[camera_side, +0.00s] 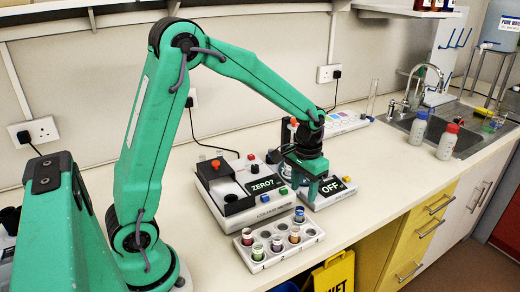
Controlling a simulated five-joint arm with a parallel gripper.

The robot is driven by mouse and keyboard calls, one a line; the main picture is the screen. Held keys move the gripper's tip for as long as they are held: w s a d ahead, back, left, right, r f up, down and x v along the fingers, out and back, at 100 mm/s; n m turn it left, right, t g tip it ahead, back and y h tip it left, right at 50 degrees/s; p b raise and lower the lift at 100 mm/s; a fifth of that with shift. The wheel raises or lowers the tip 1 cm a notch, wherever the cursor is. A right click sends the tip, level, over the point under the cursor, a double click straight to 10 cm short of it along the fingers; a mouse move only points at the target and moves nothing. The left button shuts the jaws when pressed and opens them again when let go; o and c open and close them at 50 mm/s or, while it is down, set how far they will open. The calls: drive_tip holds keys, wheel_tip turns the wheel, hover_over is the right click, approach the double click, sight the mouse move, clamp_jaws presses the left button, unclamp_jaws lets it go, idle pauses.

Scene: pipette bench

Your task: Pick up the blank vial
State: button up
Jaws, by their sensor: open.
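A white rack (305,243) at the bench's front edge holds several small vials. They include a red-topped vial (247,237), a green-banded vial (258,252), a dark purple vial (277,244), an orange-topped vial (294,235) and a blue-topped vial (298,214). I cannot tell which one is the blank vial; no label is readable. My gripper (305,190) is open, pointing down behind the rack, at the white unit marked OFF (338,198). It hides part of that unit. I see nothing between its fingers, though they are small and dark here.
A colorimeter (212,199) with a ZERO? display (262,184) and a raised dark lid stands left of my gripper, close behind the rack. Bottles (418,128) stand by the sink at right. Bench to the rack's right is clear.

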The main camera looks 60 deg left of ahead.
sight(300, 208)
drive_tip(key=shift+s+f, duration=0.2)
drive_tip(key=shift+f, duration=3.6)
clamp_jaws()
drive_tip(key=shift+r, duration=0.2)
drive_tip(key=shift+r, duration=0.45)
drive_tip(key=s+d+r, duration=0.5)
drive_tip(key=d+r, duration=0.4)
drive_tip(key=d, duration=0.1)
drive_tip(key=shift+s+r, duration=0.3)
drive_tip(key=shift+r, duration=0.1)
drive_tip(key=shift+d, duration=0.1)
